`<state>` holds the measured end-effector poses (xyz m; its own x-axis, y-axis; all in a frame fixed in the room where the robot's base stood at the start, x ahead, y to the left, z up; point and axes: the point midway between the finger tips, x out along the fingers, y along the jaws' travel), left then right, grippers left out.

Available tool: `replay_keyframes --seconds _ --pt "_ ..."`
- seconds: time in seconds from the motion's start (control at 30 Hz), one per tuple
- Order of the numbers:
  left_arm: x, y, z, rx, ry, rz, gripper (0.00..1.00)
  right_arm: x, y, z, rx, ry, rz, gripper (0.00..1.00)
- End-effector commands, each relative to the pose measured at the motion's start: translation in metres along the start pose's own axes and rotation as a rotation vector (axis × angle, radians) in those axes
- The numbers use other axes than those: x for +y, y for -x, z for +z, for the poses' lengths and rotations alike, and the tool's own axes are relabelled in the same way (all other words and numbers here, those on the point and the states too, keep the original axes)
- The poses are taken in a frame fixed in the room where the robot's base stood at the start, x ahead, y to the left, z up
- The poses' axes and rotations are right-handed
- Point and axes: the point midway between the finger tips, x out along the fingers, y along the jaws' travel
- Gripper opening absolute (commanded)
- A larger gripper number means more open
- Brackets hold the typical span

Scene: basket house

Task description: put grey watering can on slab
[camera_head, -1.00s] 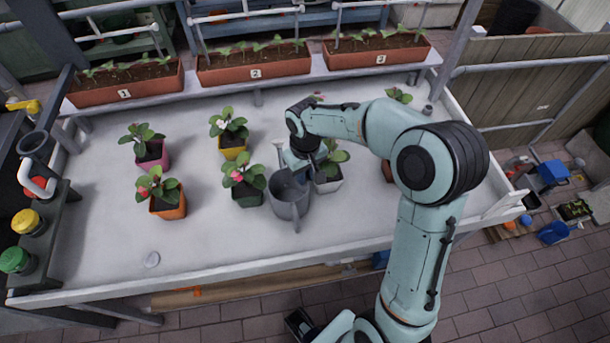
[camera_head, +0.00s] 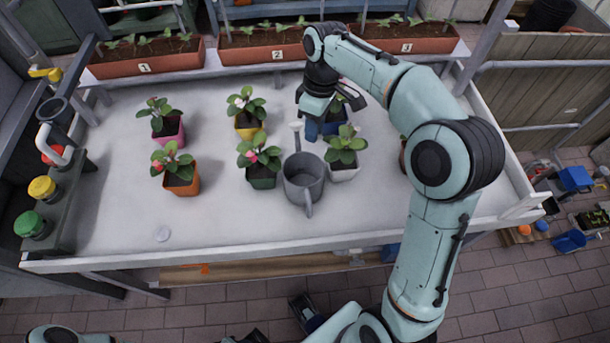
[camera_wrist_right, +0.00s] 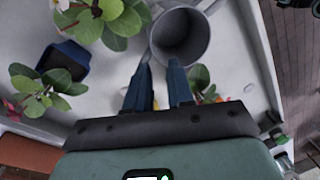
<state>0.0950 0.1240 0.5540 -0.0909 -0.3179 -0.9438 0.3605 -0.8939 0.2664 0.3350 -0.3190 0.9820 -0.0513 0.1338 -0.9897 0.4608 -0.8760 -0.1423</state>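The grey watering can (camera_head: 303,178) stands upright on the white tabletop, spout toward the back and handle toward the front. In the right wrist view the can (camera_wrist_right: 180,38) is just beyond the fingertips. My left arm shows only at the bottom edge; a dark part there may be my left gripper (camera_head: 245,337), mostly cut off. I cannot tell which surface is the slab.
Potted plants stand close to the can: a white pot (camera_head: 343,172) on its right and a green pot (camera_head: 262,180) on its left. A blue pot (camera_head: 334,122) is behind it. Planters (camera_head: 265,53) line the back. The tabletop's front left is mostly clear.

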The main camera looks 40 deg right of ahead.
Motion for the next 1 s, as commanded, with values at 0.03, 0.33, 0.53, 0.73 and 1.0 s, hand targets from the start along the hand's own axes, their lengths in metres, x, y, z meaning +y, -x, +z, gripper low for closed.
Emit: replay_keyframes --seconds 0.03,0.33,0.53,0.73,1.0 --pt "-0.003 -0.009 -0.001 0.001 0.0 0.0 0.43 0.003 -0.006 -0.006 0.007 0.127 -0.025 0.22" --pt "-0.01 -0.034 -0.007 0.017 0.0 0.002 0.43 0.008 -0.01 -0.033 0.121 0.93 -0.14 0.22" --pt "-0.012 -0.042 -0.009 0.022 0.0 0.003 0.43 0.007 -0.01 -0.043 0.198 1.272 -0.159 0.22" --pt "-0.013 -0.048 -0.012 0.028 -0.001 0.005 0.43 0.004 -0.02 -0.045 0.219 1.367 -0.163 0.22" --pt "-0.015 -0.062 -0.022 0.054 -0.003 0.011 0.43 -0.007 -0.07 -0.047 0.218 1.363 -0.164 0.22"
